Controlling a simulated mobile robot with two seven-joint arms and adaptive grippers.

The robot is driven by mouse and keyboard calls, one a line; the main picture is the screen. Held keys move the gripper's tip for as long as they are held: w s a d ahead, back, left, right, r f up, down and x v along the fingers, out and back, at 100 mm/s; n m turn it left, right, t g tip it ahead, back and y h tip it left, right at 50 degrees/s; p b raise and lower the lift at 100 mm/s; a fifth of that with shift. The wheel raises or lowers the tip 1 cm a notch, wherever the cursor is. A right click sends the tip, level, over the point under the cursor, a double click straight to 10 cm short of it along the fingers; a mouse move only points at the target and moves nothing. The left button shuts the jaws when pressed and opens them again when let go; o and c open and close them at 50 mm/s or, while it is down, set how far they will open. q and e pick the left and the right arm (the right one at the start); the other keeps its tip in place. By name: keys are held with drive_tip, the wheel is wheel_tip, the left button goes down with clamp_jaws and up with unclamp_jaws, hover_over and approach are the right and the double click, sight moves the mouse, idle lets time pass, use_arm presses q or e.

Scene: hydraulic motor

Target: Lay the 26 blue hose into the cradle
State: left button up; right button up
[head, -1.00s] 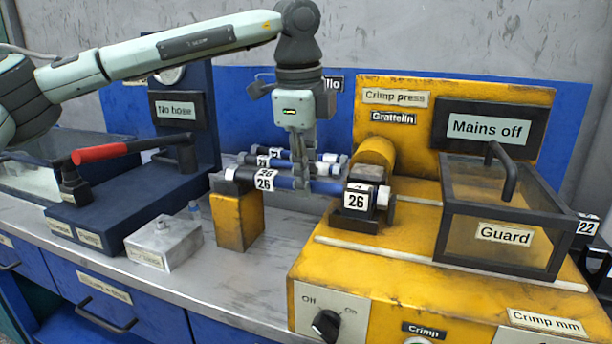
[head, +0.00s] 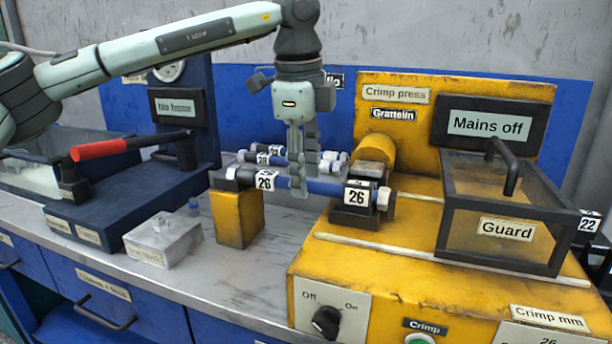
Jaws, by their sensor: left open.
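The blue hose labelled 26 (head: 325,189) lies level. Its left end rests on a yellow support block (head: 237,217) and its right end sits in the dark cradle (head: 353,218) of the yellow crimp press. White 26 tags show near its left end and at the cradle. My right gripper is not in view.
More blue hoses (head: 262,158) lie on the bench behind. A clear guard box (head: 508,215) with a dark frame stands right of the cradle. A blue test stand with a red lever (head: 98,150) and a small metal block (head: 163,240) are at left.

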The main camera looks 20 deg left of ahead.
use_arm(q)
wheel_tip(320, 180, up, 11)
drive_tip(key=s, duration=0.2)
idle(0.4)
